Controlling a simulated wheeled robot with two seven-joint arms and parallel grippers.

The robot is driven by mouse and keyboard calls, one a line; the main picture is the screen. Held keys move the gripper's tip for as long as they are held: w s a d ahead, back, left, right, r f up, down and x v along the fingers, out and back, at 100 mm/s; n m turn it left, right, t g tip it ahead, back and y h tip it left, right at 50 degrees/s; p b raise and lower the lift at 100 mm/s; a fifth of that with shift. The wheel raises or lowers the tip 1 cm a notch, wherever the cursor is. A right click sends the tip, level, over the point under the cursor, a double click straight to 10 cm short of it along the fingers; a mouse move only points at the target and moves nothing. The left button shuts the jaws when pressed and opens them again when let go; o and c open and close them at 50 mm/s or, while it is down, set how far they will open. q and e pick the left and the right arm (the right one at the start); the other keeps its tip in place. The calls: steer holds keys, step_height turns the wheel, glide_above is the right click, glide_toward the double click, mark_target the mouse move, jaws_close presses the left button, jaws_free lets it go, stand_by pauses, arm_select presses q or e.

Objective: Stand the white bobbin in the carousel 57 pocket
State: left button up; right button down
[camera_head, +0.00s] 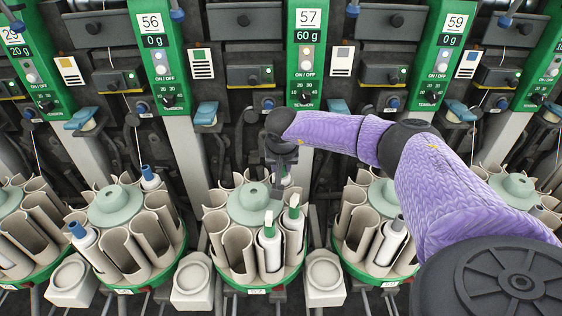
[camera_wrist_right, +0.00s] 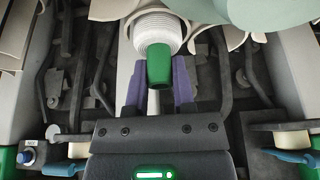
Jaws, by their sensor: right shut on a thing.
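My right gripper (camera_head: 282,168) is above the back of the carousel marked 57 (camera_head: 249,203). It is shut on the white bobbin, which shows in the right wrist view (camera_wrist_right: 157,32) with its green tip (camera_wrist_right: 160,65) between the purple fingers (camera_wrist_right: 159,88). In the head view the gripper mostly hides this bobbin. Its lower part is among the beige pocket walls; I cannot tell whether it rests on the pocket floor. Two other white bobbins with green tips (camera_head: 269,245) (camera_head: 294,214) stand in front pockets of the same carousel. My left gripper is not in view.
Neighbouring carousels stand left (camera_head: 115,207) and right (camera_head: 385,200), holding blue-tipped and dark-tipped bobbins. The green 57 panel (camera_head: 306,55) rises behind. Thread guides and grey posts are close around the gripper. Beige cups (camera_head: 324,272) sit between the carousels in front.

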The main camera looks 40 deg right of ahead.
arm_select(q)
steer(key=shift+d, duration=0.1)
arm_select(e)
steer(key=shift+c, duration=2.4)
jaws_free()
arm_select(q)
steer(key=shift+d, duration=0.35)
arm_select(e)
steer(key=shift+o, duration=0.5)
steer(key=p+v, duration=0.2)
steer(key=v, duration=0.2)
steer(key=shift+w+r, duration=0.1)
steer(key=shift+r, duration=0.2)
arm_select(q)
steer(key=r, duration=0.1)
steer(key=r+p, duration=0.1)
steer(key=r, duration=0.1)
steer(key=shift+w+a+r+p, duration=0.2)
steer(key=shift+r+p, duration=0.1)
arm_select(e)
steer(key=v, duration=0.5)
steer(key=shift+s+a+r, duration=0.15)
steer(key=shift+s+r, duration=0.05)
steer(key=shift+s, duration=0.05)
